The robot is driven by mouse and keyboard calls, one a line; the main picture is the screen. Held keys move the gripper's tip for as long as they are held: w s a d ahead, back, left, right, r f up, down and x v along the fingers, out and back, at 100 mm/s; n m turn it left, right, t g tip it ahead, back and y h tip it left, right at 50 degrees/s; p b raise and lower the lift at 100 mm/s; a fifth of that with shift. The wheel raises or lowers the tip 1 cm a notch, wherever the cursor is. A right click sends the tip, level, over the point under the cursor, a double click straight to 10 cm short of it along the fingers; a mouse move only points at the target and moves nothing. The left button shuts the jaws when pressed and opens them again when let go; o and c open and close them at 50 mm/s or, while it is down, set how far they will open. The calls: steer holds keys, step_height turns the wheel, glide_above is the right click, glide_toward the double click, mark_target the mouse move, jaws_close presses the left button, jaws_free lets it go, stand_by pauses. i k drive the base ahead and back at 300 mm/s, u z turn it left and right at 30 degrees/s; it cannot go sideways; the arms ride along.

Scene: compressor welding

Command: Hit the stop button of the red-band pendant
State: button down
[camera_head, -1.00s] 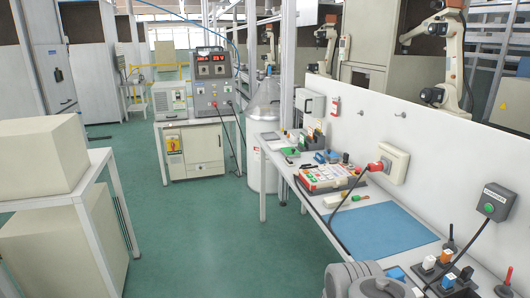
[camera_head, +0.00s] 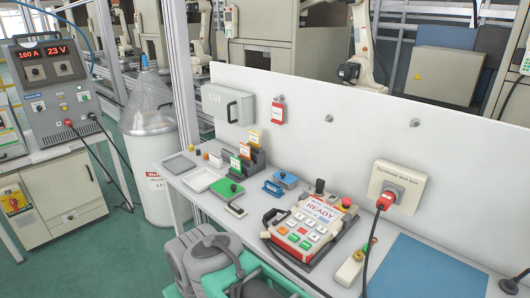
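The pendant (camera_head: 306,226) lies on the bench, tilted up, with a red band around its lit screen, which reads READY. Below the screen are rows of coloured and white keys. A red round button (camera_head: 346,203) stands at its upper right corner, and a black knob (camera_head: 319,186) stands at its upper left. Nothing of mine is seen touching the pendant.
A black cable runs from a red plug (camera_head: 386,200) in a cream wall box (camera_head: 398,184) past the pendant's right side. A white panel backs the bench.

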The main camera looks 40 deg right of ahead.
mark_target(346, 201)
steer(key=z, duration=0.35)
steer(key=i, duration=1.1)
steer(key=z, duration=0.35)
